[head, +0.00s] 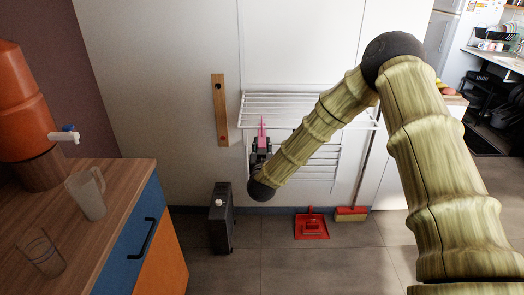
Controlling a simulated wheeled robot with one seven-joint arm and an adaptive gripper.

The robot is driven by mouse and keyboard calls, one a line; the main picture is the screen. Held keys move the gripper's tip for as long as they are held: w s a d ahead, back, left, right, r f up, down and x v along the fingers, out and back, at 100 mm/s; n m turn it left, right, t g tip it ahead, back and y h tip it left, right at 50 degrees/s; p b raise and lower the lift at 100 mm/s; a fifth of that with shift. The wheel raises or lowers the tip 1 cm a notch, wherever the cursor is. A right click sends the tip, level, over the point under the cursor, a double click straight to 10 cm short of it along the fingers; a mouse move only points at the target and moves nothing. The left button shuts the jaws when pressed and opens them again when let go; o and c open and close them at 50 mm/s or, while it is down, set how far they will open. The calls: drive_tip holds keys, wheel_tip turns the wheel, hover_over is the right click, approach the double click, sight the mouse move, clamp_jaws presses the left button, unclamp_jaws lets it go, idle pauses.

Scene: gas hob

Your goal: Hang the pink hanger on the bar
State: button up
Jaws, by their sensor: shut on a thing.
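The pink hanger (263,130) shows as a small, narrow upright pink shape in front of the wall rack. My gripper (261,143) is shut on it at the left end of the rack. Most of the hanger is hidden or too small to make out. A white wall rack (290,98) with several thin parallel bars is fixed to the wall. The hanger overlaps the rack's left part in the picture. I cannot tell whether it touches a bar. My arm covers the rack's right middle part.
A wooden strip (220,110) is on the wall left of the rack. A black case (221,218) stands on the floor below. A red dustpan (311,224) and a broom (351,213) are at the wall. A wooden counter (120,185) with a jug (87,194) is at left.

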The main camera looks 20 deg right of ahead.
drive_tip(key=shift+w+f, duration=0.2)
drive_tip(key=shift+f+b, duration=0.75)
drive_tip(key=shift+f, duration=0.45)
drive_tip(key=o, duration=1.1)
drive_tip(key=shift+o, duration=0.2)
drive_tip(key=shift+s, duration=0.15)
